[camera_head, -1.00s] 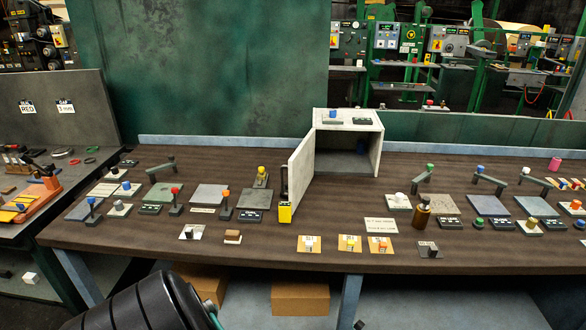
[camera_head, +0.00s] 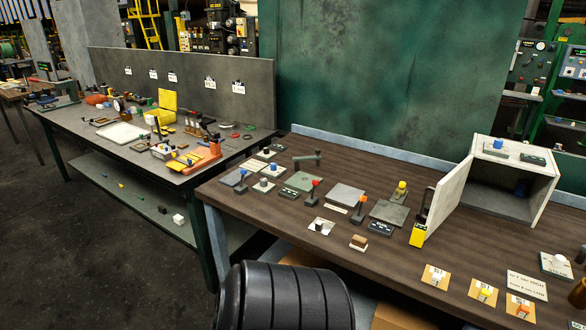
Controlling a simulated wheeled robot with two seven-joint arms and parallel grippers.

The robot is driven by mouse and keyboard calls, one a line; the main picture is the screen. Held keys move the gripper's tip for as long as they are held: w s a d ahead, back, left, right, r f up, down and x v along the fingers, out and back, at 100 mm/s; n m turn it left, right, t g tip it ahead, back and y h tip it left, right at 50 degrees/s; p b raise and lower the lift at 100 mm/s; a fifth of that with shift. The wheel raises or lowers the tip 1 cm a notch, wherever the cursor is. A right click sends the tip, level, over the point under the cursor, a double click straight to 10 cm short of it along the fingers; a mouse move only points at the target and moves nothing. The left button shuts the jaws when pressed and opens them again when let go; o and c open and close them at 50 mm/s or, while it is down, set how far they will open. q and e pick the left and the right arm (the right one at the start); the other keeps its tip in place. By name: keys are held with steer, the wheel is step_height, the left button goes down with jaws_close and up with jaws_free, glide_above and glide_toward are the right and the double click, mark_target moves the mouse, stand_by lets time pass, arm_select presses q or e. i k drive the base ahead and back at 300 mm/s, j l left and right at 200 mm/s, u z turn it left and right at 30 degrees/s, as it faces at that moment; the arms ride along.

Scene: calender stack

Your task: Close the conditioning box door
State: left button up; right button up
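The conditioning box (camera_head: 545,196) is a pale box at the right of the brown table, with its front facing me. Its door (camera_head: 446,199) stands open, swung out toward me from the left side. A dark handle and a yellow block (camera_head: 418,235) are at the door's free edge. Neither of my grippers is in view.
Levers, grey plates and knobs crowd the table (camera_head: 280,220) left of the door. Orange cards (camera_head: 434,277) with small blocks lie in front of the box. A second bench (camera_head: 90,145) stands at the left, with open floor (camera_head: 70,250) before it.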

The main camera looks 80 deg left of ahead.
mark_target(448, 192)
steer(key=j+u, duration=0.2)
steer(key=j, duration=0.7)
steer(key=j+u, duration=0.25)
steer(key=j, duration=0.65)
steer(key=i+j+u, duration=0.2)
steer(key=j, duration=0.65)
steer(key=k+j+z, duration=0.1)
steer(key=k+z, duration=0.65)
